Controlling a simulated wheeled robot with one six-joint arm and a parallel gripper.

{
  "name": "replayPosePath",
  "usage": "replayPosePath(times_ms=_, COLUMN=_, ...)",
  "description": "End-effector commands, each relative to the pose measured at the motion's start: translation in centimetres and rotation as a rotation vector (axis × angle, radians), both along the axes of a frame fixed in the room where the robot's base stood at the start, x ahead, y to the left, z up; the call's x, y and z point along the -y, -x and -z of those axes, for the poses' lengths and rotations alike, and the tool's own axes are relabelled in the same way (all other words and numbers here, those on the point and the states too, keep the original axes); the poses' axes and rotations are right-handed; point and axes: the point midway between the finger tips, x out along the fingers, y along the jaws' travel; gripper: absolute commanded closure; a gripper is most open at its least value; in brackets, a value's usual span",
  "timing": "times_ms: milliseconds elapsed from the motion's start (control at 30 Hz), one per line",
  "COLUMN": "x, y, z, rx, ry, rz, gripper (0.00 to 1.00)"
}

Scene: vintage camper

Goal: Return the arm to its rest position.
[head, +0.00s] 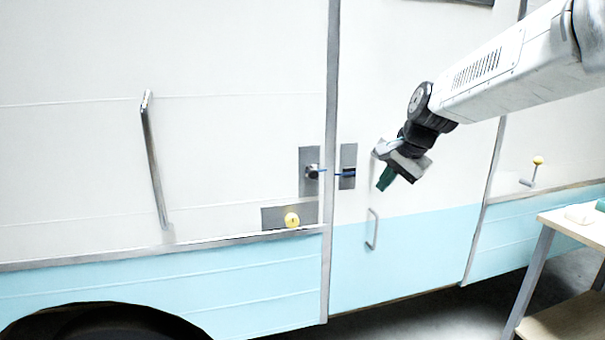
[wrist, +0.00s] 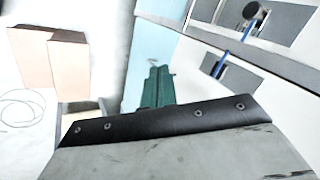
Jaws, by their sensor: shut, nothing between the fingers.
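My gripper (head: 385,179) has green fingers and is shut and empty. It hangs in front of the camper door (head: 420,250), above and to the right of the door's grab handle (head: 372,230), apart from it as far as I can tell. My arm reaches in from the upper right. In the wrist view the green fingers (wrist: 155,88) are together, with the blue door panel behind them.
Left of my gripper are a latch with a blue rod (head: 335,172) and a yellow knob (head: 292,220). A long metal bar handle (head: 155,165) is on the left wall. A wooden table (head: 570,225) stands at the right. Two boxes (wrist: 50,58) show in the wrist view.

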Motion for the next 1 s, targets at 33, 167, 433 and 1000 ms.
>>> replayPosePath(times_ms=33, x=0.1, y=3.1, z=0.6, rx=-0.035, ry=0.049, rz=-0.081, gripper=1.00)
replayPosePath(times_ms=167, x=0.6, y=11.7, z=2.4, rx=-0.135, ry=0.174, rz=-0.313, gripper=1.00)
replayPosePath(times_ms=433, x=2.7, y=29.6, z=5.7, rx=-0.296, ry=0.362, rz=-0.710, gripper=1.00)
replayPosePath(times_ms=1000, x=3.8, y=38.0, z=6.7, rx=-0.256, ry=0.460, rz=-0.774, gripper=1.00)
